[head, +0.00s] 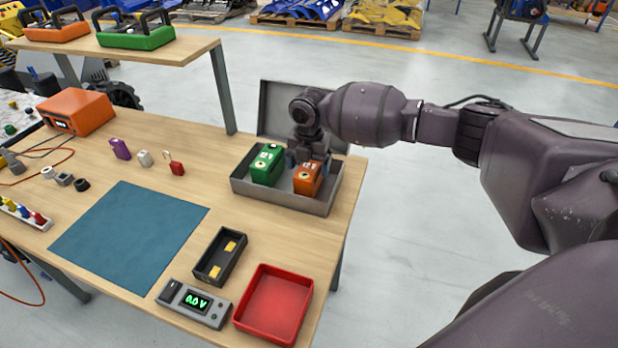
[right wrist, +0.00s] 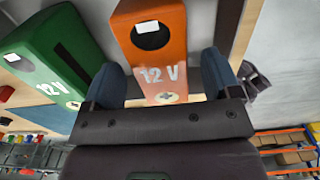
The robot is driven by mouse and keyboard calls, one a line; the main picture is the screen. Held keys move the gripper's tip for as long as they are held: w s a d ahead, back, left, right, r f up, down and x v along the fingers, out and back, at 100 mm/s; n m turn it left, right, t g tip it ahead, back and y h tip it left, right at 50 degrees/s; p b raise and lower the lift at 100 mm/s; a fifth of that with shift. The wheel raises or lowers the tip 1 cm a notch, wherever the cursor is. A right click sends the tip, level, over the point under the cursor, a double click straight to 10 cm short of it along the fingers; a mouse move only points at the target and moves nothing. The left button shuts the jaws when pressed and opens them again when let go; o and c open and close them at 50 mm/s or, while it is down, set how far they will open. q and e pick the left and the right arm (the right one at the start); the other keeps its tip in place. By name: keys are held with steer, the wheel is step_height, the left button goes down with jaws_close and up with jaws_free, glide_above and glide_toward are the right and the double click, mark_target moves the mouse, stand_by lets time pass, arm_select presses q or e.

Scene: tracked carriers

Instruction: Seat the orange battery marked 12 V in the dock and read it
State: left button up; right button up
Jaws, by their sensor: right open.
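The orange battery (head: 306,181) stands in the right half of an open grey case (head: 285,199). Its 12 V mark reads clearly in the right wrist view (right wrist: 150,40). My right gripper (head: 307,154) is over it, open, with one finger on either side of the battery's near end. I cannot tell whether the fingers touch it. A green battery (head: 266,166), also marked 12 V, stands beside it on the left. The black dock (head: 221,259) is empty, with two yellow contacts showing. The meter (head: 195,303) in front of it reads 0.0 V. My left gripper is out of view.
A red tray (head: 273,305) stands empty right of the dock. A blue mat (head: 128,228) lies clear left of it. The case's raised lid (head: 275,105) stands behind the batteries.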

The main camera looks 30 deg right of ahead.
step_height(320, 180, down, 4)
steer(key=shift+d+r, duration=0.1)
steer(key=shift+r, duration=0.15)
steer(key=shift+c, duration=0.5)
jaws_close()
steer(key=shift+w+r, duration=0.1)
steer(key=shift+r, duration=0.05)
